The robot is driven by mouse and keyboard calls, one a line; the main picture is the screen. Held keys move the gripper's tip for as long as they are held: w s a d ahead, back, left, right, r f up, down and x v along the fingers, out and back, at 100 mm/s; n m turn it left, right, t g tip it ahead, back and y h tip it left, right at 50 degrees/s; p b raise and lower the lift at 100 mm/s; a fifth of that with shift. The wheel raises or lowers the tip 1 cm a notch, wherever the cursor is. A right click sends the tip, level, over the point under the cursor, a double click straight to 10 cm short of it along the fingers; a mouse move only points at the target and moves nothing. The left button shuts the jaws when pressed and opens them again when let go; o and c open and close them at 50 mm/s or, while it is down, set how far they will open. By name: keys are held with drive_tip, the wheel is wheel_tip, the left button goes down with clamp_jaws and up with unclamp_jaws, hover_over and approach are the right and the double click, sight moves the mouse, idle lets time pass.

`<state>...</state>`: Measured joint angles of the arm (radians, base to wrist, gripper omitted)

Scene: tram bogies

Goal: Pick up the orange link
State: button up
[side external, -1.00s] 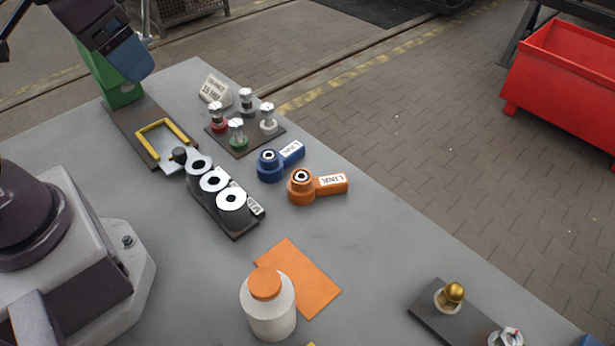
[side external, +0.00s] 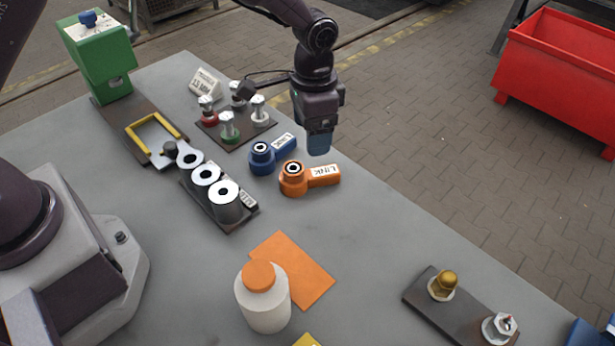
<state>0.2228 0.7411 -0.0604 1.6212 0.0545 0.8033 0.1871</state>
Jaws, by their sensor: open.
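The orange link (side external: 295,181) lies on the grey table, with a round eye at its left end and a white LINK label on its arm. My gripper (side external: 319,148) is open and empty, above and just behind the orange link's labelled arm in the picture. Its blue fingers point down and look apart from the link. The gap between the fingers is hard to see from this side. A blue link (side external: 263,158) of the same shape lies just behind and left of the orange one.
A tray of coloured bolts (side external: 235,138) stands behind the blue link. A rack of grey washers (side external: 228,212) is at left. A white bottle (side external: 265,310) stands by an orange sheet (side external: 305,272) in front. The table right of the link is clear to the edge.

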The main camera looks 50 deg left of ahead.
hover_over(312, 173)
drive_tip(key=f, duration=0.7)
drive_tip(key=shift+s+d+f, duration=0.15)
drive_tip(key=shift+d, duration=0.15)
drive_tip(key=shift+a+f, duration=0.15)
drive_tip(key=shift+f, duration=1.15)
drive_tip(key=shift+a+f, duration=0.15)
drive_tip(key=shift+f, duration=1.1)
clamp_jaws()
